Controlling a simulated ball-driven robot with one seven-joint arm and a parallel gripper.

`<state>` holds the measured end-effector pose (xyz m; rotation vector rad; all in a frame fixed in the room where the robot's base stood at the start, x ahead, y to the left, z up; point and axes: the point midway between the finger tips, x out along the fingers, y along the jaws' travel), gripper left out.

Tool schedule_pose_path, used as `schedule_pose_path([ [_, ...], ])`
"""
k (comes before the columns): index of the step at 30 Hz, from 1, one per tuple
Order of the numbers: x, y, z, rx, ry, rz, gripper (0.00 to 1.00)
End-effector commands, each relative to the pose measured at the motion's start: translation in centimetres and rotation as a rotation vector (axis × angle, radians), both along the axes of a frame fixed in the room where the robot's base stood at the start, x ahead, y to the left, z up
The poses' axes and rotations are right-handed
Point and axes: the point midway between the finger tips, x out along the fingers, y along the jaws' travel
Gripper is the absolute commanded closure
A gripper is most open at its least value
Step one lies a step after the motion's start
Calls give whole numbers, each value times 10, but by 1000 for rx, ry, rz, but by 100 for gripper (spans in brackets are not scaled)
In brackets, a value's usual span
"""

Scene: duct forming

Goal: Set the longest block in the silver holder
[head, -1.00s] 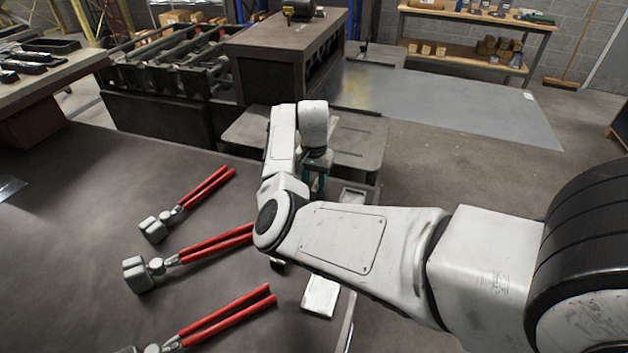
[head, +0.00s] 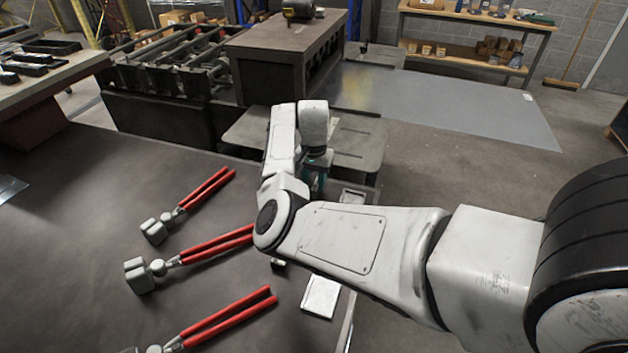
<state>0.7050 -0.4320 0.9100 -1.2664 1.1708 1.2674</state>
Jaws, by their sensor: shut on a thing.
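My gripper (head: 317,160) points down at the table's far right edge, largely hidden by my own wrist. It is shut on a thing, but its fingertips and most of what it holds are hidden. A teal patch shows just below the wrist; I cannot tell whether it belongs to the held thing. A pale grey piece (head: 352,196) lies on the table edge right of the gripper, partly covered by my arm. A flat pale square piece (head: 321,296) lies nearer. I cannot tell which is the silver holder. No block can be clearly made out.
Several red-handled tongs (head: 216,246) lie on the left of the dark table (head: 70,220). A small dark piece (head: 278,263) sits by my elbow. Behind the table stand a grey bench plate (head: 245,128) and a brown metal cabinet (head: 285,65).

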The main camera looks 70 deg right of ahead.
Motion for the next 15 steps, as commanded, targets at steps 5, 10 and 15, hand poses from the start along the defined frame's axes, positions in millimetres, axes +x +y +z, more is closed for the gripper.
schedule_pose_path([
  [5,0,-1,25,-3,-1,-1,100],
  [10,0,-1,41,-3,-1,-2,100],
  [15,0,-1,58,-3,0,-1,100],
])
